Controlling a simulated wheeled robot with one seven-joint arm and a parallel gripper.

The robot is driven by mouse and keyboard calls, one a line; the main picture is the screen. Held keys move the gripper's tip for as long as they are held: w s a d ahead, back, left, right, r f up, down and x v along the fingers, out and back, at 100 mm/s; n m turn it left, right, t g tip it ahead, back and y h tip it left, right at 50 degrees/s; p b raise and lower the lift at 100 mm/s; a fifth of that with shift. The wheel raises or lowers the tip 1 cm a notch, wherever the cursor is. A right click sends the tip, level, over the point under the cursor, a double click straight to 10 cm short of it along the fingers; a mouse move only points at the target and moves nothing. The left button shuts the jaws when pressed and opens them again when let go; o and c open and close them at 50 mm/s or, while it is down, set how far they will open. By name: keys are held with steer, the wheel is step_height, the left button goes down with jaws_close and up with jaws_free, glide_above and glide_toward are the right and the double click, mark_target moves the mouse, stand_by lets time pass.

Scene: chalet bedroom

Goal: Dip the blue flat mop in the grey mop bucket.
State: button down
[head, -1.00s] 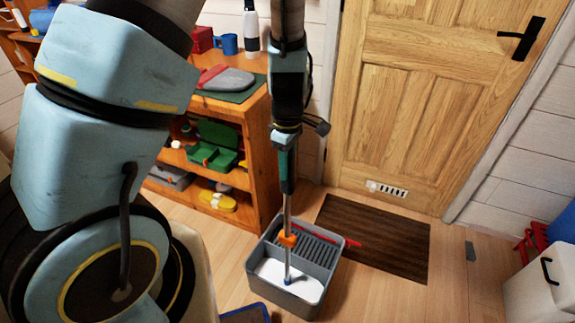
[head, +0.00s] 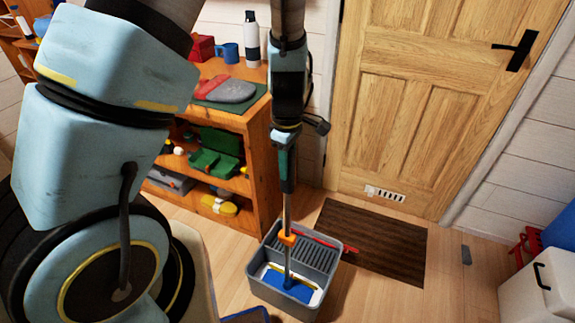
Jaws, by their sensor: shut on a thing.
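The grey mop bucket (head: 259,275) stands on the wooden floor below my gripper, with a ribbed section at its back and whitish contents in its front section. The blue flat mop (head: 290,289) has its blue head inside the front section of the bucket. Its grey pole with an orange collar (head: 288,238) rises nearly upright from it. My gripper (head: 287,160) is shut around the upper handle of the mop, above the bucket; the fingertips are small and partly hidden.
A wooden shelf (head: 258,168) with boxes and tools stands behind the bucket at left. A dark mat (head: 385,250) lies before the wooden door (head: 430,100), right of the bucket. A white cooler-like box (head: 535,295) is at the right edge.

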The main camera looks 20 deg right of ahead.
step_height(320, 180, up, 13)
steer(key=p, duration=1.1)
steer(key=shift+p, duration=0.3)
steer(key=shift+r, duration=2.8)
steer(key=shift+d, duration=0.1)
